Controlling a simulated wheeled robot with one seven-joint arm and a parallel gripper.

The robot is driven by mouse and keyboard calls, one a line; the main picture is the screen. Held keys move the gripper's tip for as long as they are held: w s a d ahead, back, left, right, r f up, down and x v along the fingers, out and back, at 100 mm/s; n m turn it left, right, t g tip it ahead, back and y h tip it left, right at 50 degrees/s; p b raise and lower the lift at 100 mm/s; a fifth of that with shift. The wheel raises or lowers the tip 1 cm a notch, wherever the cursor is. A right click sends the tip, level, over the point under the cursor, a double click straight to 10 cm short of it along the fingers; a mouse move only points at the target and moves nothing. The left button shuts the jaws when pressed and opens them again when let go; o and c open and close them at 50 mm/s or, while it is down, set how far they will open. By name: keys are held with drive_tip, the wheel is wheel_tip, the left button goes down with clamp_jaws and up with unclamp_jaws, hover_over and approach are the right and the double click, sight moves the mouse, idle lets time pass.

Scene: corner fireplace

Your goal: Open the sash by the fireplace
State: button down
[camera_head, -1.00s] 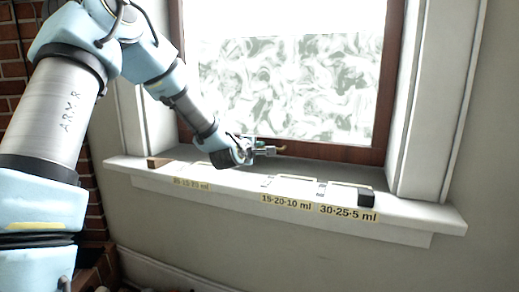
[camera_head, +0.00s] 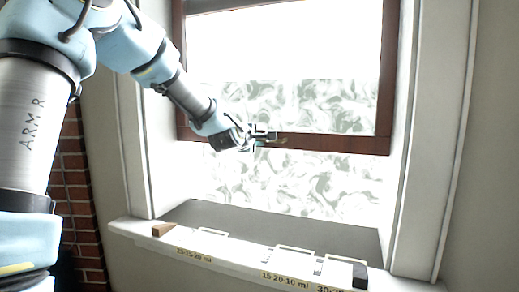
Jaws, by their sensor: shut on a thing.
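The sash is brown-framed, and its bottom rail (camera_head: 340,144) stands well above the window sill (camera_head: 140,232). An open gap shows between rail and sill, with a pale swirling pattern visible through it. My gripper (camera_head: 268,138) is at the left-middle part of the bottom rail, shut on the small brass-coloured sash handle (camera_head: 282,140). The jaws partly hide the handle, so their exact grip on it is hard to see.
On the sill stand a brown block (camera_head: 163,230) at left and a dark block (camera_head: 360,275) at right, with thin pale frames and yellow labels between them. White window casing (camera_head: 420,140) borders the right side. A brick wall (camera_head: 78,190) is at left.

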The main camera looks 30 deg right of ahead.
drive_tip(key=shift+r, duration=0.7)
drive_tip(key=c, duration=1.2)
unclamp_jaws()
drive_tip(key=shift+f, duration=0.1)
drive_tip(key=shift+a, duration=0.1)
drive_tip(key=v, duration=1)
drive_tip(key=shift+s+a, duration=0.2)
drive_tip(key=shift+s, duration=0.05)
